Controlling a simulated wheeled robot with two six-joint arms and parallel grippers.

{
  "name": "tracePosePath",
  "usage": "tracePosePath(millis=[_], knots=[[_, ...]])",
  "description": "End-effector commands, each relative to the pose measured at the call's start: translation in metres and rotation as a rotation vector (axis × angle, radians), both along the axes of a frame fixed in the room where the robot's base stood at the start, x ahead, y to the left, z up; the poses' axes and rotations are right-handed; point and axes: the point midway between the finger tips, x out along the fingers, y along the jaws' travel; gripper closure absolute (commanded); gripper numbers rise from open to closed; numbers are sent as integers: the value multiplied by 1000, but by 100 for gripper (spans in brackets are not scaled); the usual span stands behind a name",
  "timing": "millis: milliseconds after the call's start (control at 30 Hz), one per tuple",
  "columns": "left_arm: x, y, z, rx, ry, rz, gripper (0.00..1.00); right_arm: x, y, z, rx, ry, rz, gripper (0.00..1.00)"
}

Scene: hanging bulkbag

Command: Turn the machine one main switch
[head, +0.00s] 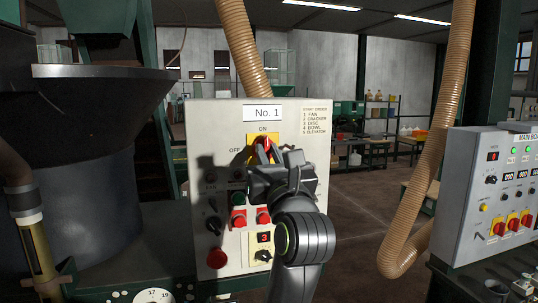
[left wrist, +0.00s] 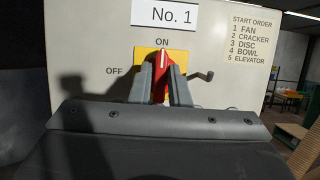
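The machine one panel is a pale box (head: 225,135) labelled "No. 1" in the middle of the head view. Its main switch is a red handle (left wrist: 163,65) on a yellow plate (left wrist: 142,56), with ON above and OFF to the left. The handle points up towards ON. My left gripper (left wrist: 163,78) has one finger on each side of the handle, with the red filling the gap between them. In the head view my left gripper (head: 262,155) covers the lower part of the switch. My right gripper is not in view.
Below the switch are red buttons (head: 238,218), black knobs and a red mushroom button (head: 217,258). A main board (head: 487,190) stands at right. A tan hose (head: 432,190) hangs between. A dark hopper (head: 85,140) is close on the left.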

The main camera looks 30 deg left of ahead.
Motion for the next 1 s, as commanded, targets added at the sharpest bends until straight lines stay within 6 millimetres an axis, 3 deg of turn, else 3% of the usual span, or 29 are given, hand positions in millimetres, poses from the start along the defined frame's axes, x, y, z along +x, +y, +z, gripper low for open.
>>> tracePosePath(millis=[100,567,1000], knots=[[0,0,0,0,0,0,100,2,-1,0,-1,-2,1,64],[1,0,-2,-44,-50,0,100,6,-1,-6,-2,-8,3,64],[1,-1,-2,-275,-322,0,100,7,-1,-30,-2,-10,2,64]])
